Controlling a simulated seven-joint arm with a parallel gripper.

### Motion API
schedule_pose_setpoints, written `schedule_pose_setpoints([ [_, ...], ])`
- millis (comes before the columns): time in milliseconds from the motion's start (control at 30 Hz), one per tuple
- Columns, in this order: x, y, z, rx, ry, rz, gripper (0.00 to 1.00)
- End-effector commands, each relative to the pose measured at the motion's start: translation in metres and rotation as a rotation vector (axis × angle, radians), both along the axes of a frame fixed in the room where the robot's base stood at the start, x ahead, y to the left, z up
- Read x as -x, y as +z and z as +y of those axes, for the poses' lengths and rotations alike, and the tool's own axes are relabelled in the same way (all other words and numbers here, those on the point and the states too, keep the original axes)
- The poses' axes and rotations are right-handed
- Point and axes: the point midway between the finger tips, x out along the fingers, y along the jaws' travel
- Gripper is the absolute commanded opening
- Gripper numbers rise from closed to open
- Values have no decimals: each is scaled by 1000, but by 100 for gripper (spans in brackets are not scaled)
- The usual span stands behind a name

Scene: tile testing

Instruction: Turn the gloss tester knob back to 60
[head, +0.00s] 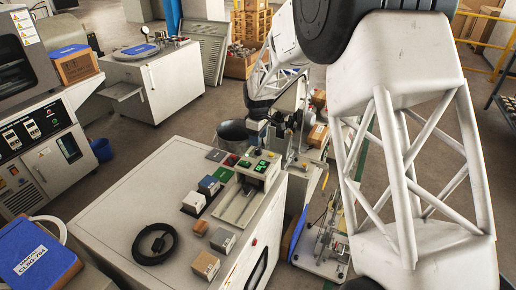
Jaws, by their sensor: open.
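The gloss tester, as far as I can tell, is the pale device with green displays (258,167) at the far right part of the white cabinet top. Its knob is too small or hidden to make out, so its setting cannot be read. My gripper (266,139) is small and dark in this view, just above and behind the device's top. It is open, with nothing visible held in it. Whether it touches the device cannot be told.
A metal bucket (233,135) stands behind.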

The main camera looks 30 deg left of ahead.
Motion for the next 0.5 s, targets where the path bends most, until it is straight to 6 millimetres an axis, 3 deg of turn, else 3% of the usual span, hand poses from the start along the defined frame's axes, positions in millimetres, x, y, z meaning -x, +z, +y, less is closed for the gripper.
schedule_pose_setpoints([
  [300, 0, -38, 0, 1, 0, 1, 54],
  [500, 0, -51, 0, 0, 0, 0, 54],
])
